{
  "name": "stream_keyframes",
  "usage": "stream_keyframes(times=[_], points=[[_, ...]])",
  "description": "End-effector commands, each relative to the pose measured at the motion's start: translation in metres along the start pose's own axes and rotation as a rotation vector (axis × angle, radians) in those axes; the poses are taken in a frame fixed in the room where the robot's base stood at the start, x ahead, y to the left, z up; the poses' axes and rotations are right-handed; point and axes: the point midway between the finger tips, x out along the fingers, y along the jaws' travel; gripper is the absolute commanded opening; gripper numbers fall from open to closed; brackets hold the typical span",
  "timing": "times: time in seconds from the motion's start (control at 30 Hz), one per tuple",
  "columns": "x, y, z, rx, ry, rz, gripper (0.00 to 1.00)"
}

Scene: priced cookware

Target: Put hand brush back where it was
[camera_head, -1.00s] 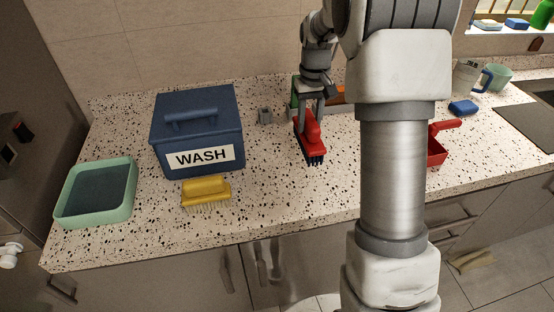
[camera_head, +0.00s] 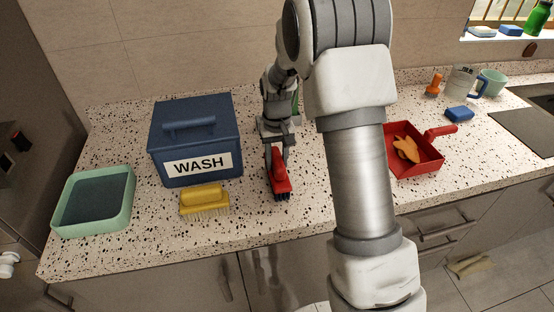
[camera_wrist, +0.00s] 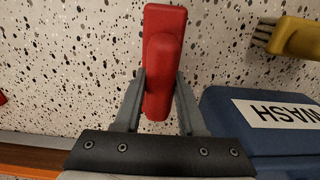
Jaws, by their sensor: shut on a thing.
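The hand brush is red with dark bristles (camera_head: 279,178); it also shows in the wrist view (camera_wrist: 164,50). My gripper (camera_head: 277,152) is shut on the brush's red handle, with one finger on each side in the wrist view (camera_wrist: 160,95). The brush is over the speckled counter, to the right of the blue WASH box. I cannot tell whether its bristles touch the counter. A red dustpan (camera_head: 426,158) with an orange-brown leaf-like piece (camera_head: 406,149) in it lies to the right, partly hidden by my arm.
The blue WASH box (camera_head: 194,139) stands left of the brush, with a yellow brush (camera_head: 204,199) in front of it. A green tray (camera_head: 121,210) is at far left. A blue sponge (camera_head: 459,114), mug (camera_head: 462,82) and sink are at right. Counter in front of the brush is clear.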

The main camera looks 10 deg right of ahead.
Motion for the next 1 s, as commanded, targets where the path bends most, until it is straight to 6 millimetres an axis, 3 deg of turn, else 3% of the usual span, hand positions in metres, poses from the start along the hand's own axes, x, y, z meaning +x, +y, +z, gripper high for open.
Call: stream_keyframes(times=[0.17, 0.2, 0.37, 0.77, 1.0], points=[[0.004, 0.000, 0.000, 0.000, 0.000, 0.000, 0.00], [0.004, 0.000, 0.000, 0.000, 0.000, 0.000, 0.41], [0.003, 0.000, 0.000, 0.000, 0.000, 0.000, 0.70], [-0.005, 0.000, -0.001, 0.000, 0.002, 0.000, 0.70], [-0.051, 0.000, -0.001, 0.000, 0.006, 0.000, 0.70]])
